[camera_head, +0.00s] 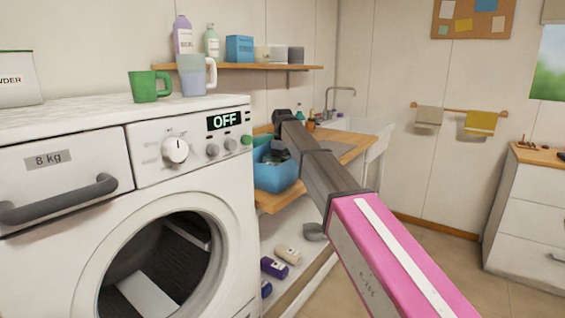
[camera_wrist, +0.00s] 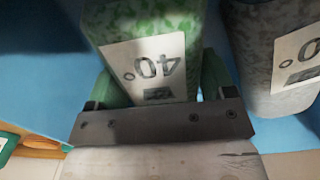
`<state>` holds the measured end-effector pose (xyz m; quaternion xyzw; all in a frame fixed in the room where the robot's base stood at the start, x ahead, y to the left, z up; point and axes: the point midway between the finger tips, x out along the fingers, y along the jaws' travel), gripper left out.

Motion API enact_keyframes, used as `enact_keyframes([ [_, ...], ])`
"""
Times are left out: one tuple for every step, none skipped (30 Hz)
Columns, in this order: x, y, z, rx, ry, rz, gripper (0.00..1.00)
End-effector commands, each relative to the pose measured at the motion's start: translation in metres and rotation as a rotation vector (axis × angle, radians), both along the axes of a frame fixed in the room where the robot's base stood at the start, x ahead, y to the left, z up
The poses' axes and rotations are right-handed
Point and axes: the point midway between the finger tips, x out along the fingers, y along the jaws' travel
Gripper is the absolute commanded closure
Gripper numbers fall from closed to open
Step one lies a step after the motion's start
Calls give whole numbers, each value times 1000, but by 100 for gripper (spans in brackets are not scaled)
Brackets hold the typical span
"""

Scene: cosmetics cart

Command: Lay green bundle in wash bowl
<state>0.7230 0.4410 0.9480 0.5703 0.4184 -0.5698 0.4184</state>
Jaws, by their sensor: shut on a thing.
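The green bundle (camera_wrist: 130,22), mottled green with a white "40°" label, shows in the wrist view between the fingers of my gripper (camera_wrist: 157,85). My gripper is shut on it. A mottled grey bundle (camera_wrist: 255,75) with a similar label is close beside it on the right. Blue walls surround both in that view. In the head view, my arm reaches to a blue tub (camera_head: 272,178) on the wooden counter, and the gripper end is at the tub. The arm hides part of the tub, and I cannot make out the green bundle there. I cannot tell whether this tub is the wash bowl.
The white washing machine (camera_head: 230,165) stands left of the tub, with a green mug (camera_head: 146,87) and a pale pitcher (camera_head: 196,76) on top. A shelf (camera_head: 240,67) hangs above. A sink with a tap (camera_head: 338,95) lies behind the counter. Bottles (camera_head: 274,268) lie below.

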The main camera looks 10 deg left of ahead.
Motion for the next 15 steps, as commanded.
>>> enact_keyframes([
  [0,0,0,0,0,0,54],
  [0,0,0,0,0,0,54],
  [0,0,-1,0,0,0,54],
  [0,0,-2,0,0,0,54],
  [0,0,-2,0,0,0,20],
  [0,0,-2,0,0,0,13],
  [0,0,-2,0,0,0,13],
  [0,0,-2,0,0,0,13],
  [0,0,-2,0,0,0,13],
  [0,0,-2,0,0,0,13],
  [0,0,-2,0,0,0,13],
  [0,0,-2,0,0,0,13],
  [0,0,-2,0,0,0,13],
  [0,0,-2,0,0,0,13],
  [0,0,0,0,0,0,13],
])
